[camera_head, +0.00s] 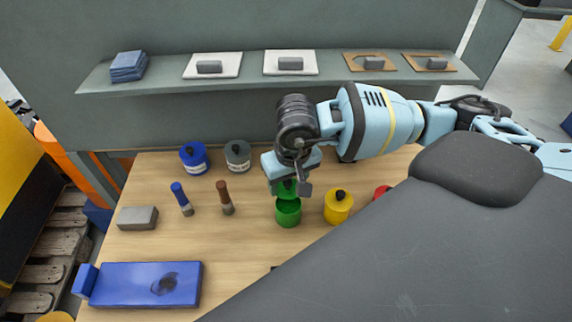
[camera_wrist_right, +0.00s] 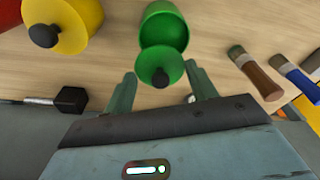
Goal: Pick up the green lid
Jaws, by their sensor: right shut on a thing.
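The green lid (camera_wrist_right: 155,60) is a round disc with a black knob. My right gripper (camera_wrist_right: 163,88) is shut on it, one finger on each side. In the head view the lid (camera_head: 284,187) shows partly under the gripper, just above the green pot (camera_head: 288,214). The pot stands upright on the wooden table, its mouth open and its inside visible; it also shows in the wrist view (camera_wrist_right: 166,18), apart from the lid's far edge or just overlapped by it. My left gripper is not in view.
Yellow (camera_head: 338,208) and red (camera_head: 382,192) lidded pots stand right of the green one. Blue (camera_head: 194,157) and grey (camera_head: 237,156) pots stand behind left. Blue (camera_head: 181,198) and brown (camera_head: 225,197) brush-like sticks, a grey block (camera_head: 138,218) and a blue board (camera_head: 130,286) lie left.

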